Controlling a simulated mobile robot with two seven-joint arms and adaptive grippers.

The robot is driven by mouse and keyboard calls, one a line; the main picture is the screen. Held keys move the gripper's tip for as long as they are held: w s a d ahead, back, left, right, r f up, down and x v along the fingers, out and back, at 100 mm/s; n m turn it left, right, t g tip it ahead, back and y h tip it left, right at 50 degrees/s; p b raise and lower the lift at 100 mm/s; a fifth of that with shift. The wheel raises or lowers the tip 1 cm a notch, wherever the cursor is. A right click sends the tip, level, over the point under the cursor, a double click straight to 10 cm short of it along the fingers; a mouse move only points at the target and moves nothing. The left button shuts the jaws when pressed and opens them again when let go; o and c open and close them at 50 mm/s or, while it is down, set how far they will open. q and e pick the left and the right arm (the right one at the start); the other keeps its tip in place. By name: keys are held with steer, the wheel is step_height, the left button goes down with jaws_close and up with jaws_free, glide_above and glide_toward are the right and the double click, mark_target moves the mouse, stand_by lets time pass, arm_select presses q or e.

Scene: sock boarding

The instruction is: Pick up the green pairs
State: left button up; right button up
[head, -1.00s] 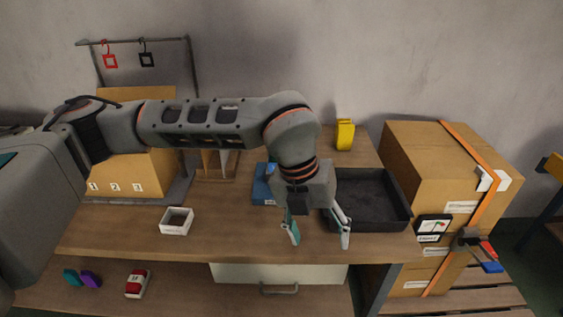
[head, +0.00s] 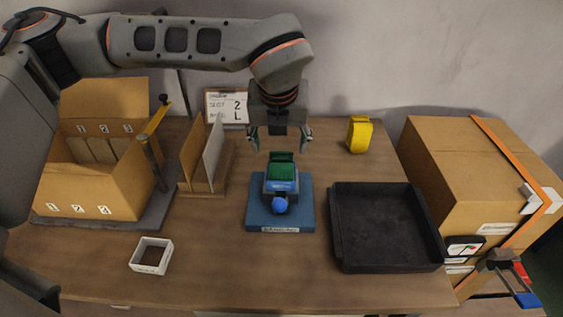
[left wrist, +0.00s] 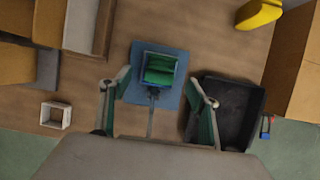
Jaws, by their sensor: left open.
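A green folded bundle (head: 282,168), likely the green pairs, sits in a small holder with a blue front on a blue base plate (head: 305,210) at the middle of the table. In the left wrist view the green bundle (left wrist: 160,69) lies between and beyond my fingertips. My left gripper (head: 280,143) is open and empty, pointing down above and slightly behind the bundle, apart from it. It also shows in the left wrist view (left wrist: 161,77). I cannot count the pairs in the holder. My right gripper is not in view.
A black tray (head: 338,230) stands right of the blue base. A numbered cardboard box (head: 85,208) and an upright divider rack (head: 200,188) stand left. A small white open box (head: 152,256) lies front left. A yellow object (head: 359,134) stands at the back right.

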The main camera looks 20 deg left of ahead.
mark_target(281, 159)
arm_select(q)
steer(key=shift+x, duration=1.1)
steer(key=shift+f, duration=0.4)
steer(key=x, duration=0.3)
steer(key=shift+d+f+p, duration=0.15)
steer(key=shift+f+p, duration=0.1)
steer(key=shift+p, duration=0.15)
steer(key=shift+w+f, duration=0.25)
steer(key=shift+f, duration=0.35)
steer(key=c, duration=1.5)
steer(key=shift+c, duration=0.6)
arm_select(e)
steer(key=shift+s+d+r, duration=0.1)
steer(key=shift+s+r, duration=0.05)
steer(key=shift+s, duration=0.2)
arm_select(q)
steer(key=shift+r, duration=0.15)
step_height(281, 159, up, 20)
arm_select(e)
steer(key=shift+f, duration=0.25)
